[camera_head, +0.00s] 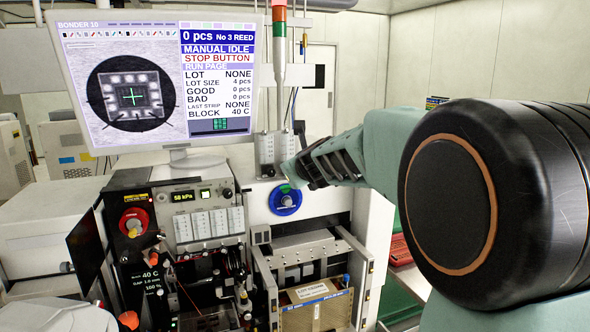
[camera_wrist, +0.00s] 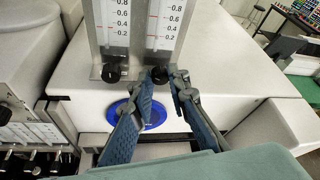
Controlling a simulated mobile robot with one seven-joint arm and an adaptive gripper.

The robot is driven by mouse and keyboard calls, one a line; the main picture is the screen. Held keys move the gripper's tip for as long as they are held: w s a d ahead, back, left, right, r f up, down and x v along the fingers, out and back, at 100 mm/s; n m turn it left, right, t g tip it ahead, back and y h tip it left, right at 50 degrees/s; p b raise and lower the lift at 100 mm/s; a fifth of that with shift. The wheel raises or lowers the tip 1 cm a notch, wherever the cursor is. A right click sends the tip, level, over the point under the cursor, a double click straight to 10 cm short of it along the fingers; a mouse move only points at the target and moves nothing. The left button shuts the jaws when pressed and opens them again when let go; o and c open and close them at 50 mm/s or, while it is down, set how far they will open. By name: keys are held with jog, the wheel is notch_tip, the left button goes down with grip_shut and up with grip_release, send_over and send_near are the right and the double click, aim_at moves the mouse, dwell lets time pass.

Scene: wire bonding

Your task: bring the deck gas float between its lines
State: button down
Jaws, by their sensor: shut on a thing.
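Two upright clear gas flow meters stand side by side on the white machine top, the left one (camera_wrist: 111,30) and the right one (camera_wrist: 162,28) in the wrist view. Both have scales with 0.2 to 0.8 and small red marks. The floats are too small to read, and I see no name saying which is deck gas. A black knob (camera_wrist: 111,73) sits free under the left meter. My gripper (camera_wrist: 161,79) is shut on the right meter's black knob (camera_wrist: 159,74), one finger on each side. In the head view my gripper (camera_head: 287,179) reaches the meters' base and covers that knob.
The bonder screen (camera_head: 160,80) stands to the left, showing MANUAL IDLE. A signal tower (camera_head: 279,45) rises behind the meters. A control panel (camera_head: 195,215) is at lower left.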

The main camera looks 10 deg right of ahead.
dwell(0.4)
jog(key=c, duration=1.8)
grip_release()
jog(key=shift+c, duration=0.2)
